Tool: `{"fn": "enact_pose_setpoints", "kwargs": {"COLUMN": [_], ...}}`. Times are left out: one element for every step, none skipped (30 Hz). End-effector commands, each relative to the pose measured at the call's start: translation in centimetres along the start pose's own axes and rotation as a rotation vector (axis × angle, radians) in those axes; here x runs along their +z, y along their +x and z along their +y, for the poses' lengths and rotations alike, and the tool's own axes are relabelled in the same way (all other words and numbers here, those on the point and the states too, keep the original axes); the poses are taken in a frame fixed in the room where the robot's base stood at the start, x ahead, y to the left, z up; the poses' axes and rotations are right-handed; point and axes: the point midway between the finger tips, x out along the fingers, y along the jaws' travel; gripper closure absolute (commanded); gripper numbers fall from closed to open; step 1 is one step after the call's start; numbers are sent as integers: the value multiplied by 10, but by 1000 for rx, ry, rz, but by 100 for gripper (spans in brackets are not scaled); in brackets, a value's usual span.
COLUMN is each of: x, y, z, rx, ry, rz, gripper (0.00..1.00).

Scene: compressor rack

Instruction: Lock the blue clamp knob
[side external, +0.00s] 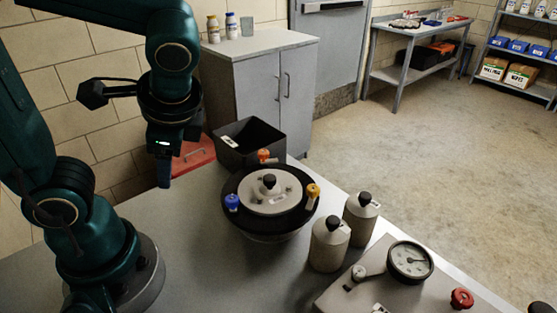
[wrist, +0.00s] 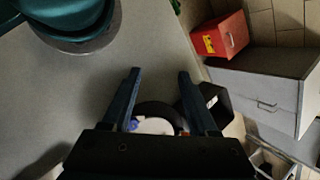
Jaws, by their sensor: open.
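The blue clamp knob (side external: 232,202) sits on the left rim of a round black vessel (side external: 263,227) with a pale lid (side external: 270,190). An orange knob (side external: 263,155) is at the back of the rim and a yellow knob (side external: 313,191) at the right. My gripper (side external: 164,178) points down above the table, to the left of the vessel and apart from it. In the wrist view my gripper (wrist: 157,72) is open and empty. The blue knob (wrist: 134,124) shows there beside the left finger, partly hidden, with the vessel's lid between the fingers.
A black bin (side external: 265,133) stands behind the vessel, and a red box (side external: 197,152) lies behind my gripper. Two beige bottles (side external: 328,247) and a panel with a gauge (side external: 410,261) and red knob (side external: 461,298) are to the right. The table front left of the vessel is clear.

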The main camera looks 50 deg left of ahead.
Motion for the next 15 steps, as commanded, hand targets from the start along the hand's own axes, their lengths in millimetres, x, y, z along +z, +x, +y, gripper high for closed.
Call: {"fn": "enact_pose_setpoints", "kwargs": {"x": [1,2,2,2,2,2,2,1,1,0,0,-1,-2,-3,-4], "y": [-1,-2,-2,-3,-4,-4,-5,-6,-7,-8,-9,-10,-12,-13,-14], "z": [1,2,4,5,6,7,9,10,11,12,12,14,15,16,17], "rx": [15,25,37,46,55,66,76,84,95,103,110,122,129,138,148], "ry": [-37,-57,-84,-104,-125,-152,-172,-192,-219,-240,-261,-289,-311,-332,-359], "rz": [29,47,71,87,104,130,147,166,190,208,227,253,273,293,319], "gripper": [40,40,40,40,40,40,40,40,40,40,40,40,40,40,40]}}
